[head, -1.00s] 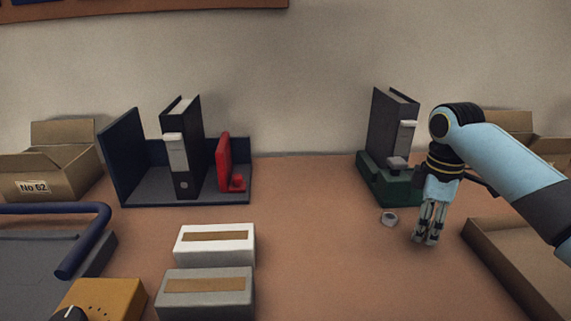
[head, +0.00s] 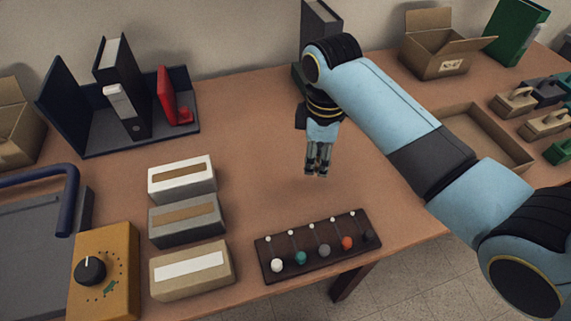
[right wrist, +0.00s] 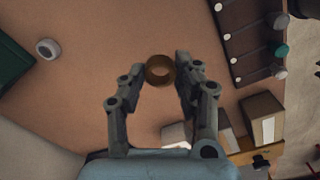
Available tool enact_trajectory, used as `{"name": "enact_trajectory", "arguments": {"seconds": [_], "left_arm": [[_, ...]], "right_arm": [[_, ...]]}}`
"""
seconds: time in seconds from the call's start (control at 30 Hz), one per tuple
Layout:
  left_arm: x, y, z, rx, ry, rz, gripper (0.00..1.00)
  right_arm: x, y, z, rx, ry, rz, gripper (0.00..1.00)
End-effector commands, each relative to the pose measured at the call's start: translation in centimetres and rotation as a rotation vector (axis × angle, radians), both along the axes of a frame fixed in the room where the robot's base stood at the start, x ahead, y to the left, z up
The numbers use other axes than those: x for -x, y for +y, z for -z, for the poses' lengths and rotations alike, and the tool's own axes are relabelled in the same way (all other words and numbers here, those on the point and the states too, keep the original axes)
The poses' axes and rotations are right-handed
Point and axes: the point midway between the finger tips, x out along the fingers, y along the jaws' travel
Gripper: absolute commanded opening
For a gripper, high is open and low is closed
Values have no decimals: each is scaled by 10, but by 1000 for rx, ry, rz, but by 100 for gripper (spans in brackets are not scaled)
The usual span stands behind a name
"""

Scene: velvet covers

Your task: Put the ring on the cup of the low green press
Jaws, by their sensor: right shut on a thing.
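My right gripper (head: 317,172) is over the middle of the table in the head view, fingers pointing down. In the right wrist view (right wrist: 162,72) its fingertips close on a small brown ring (right wrist: 151,70), one finger on each side. The ring is not clear in the head view. A small low green press (head: 561,152) seems to stand at the far right of the head view, cut by the picture edge; its cup cannot be made out. A small whitish round piece (right wrist: 48,48) lies on the table, apart from my gripper. My left gripper is not in view.
A dark rack with several coloured knobs (head: 265,250) lies near the front edge. Three boxes (head: 182,178) stand in a row at left. A shallow tray (head: 520,158) and tan presses (head: 515,103) are at right. The table left of my gripper (head: 250,150) is clear.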

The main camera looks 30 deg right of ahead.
Motion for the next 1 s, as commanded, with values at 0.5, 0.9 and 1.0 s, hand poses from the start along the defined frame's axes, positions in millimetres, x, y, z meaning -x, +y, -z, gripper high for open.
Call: {"name": "enact_trajectory", "arguments": {"seconds": [0.5, 0.9, 1.0], "left_arm": [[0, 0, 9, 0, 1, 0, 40], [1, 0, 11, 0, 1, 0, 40], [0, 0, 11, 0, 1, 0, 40]], "right_arm": [[-60, 37, 54, 0, 3, -1, 15], [-60, 37, 82, -1, -1, 0, 15], [-59, 37, 83, 0, 0, 0, 15]]}}
